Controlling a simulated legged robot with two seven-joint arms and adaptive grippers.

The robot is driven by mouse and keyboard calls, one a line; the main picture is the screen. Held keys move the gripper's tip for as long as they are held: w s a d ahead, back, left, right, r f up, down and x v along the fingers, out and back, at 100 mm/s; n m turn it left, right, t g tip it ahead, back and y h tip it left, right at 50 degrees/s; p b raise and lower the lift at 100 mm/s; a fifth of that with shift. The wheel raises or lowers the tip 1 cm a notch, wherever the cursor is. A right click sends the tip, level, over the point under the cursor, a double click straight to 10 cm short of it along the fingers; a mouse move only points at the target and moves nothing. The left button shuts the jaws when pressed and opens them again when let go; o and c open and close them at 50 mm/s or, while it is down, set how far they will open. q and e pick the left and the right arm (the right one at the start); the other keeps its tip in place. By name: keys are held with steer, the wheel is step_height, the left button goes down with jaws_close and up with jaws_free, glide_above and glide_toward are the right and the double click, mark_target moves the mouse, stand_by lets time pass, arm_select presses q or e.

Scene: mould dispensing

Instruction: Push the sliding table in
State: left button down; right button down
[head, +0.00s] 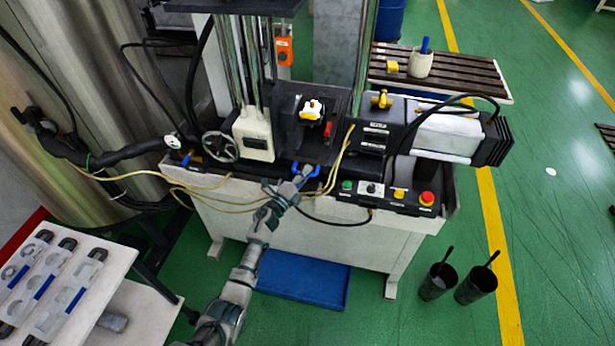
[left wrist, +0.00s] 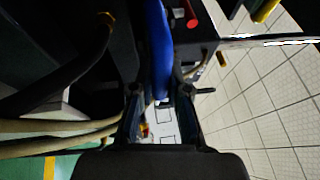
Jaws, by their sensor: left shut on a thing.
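The sliding table (head: 316,150) is a dark plate at the middle of the machine, with a mould of white and yellow parts (head: 312,110) behind its front part. A blue handle (head: 314,171) sits at its front edge. My left gripper (head: 303,176) reaches up from below and is shut on this handle. In the left wrist view the blue handle (left wrist: 158,45) runs between the two fingers of my left gripper (left wrist: 158,95). The fingers partly hide the handle. My right gripper is in neither view.
A control panel with coloured buttons (head: 385,194) lies right of my left gripper. A handwheel (head: 220,147) and yellow hoses (head: 205,184) are to the left. A blue tray (head: 305,279) lies on the floor below. Two dark cups (head: 476,285) stand at the right.

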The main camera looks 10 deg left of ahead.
arm_select(q)
steer(key=shift+w+a, duration=0.2)
steer(key=shift+a, duration=0.35)
steer(key=c, duration=1.2)
jaws_free()
steer(key=shift+w+a, duration=0.1)
steer(key=shift+o, duration=0.3)
steer(key=shift+w+a+f, duration=0.1)
steer(key=shift+w+f, duration=0.05)
steer(key=shift+f, duration=0.1)
steer(key=shift+s+a, duration=0.1)
steer(key=shift+s, duration=0.45)
steer(key=v, duration=1.1)
steer(key=shift+a+f, duration=0.15)
steer(key=shift+a, duration=0.1)
steer(key=shift+d, duration=0.3)
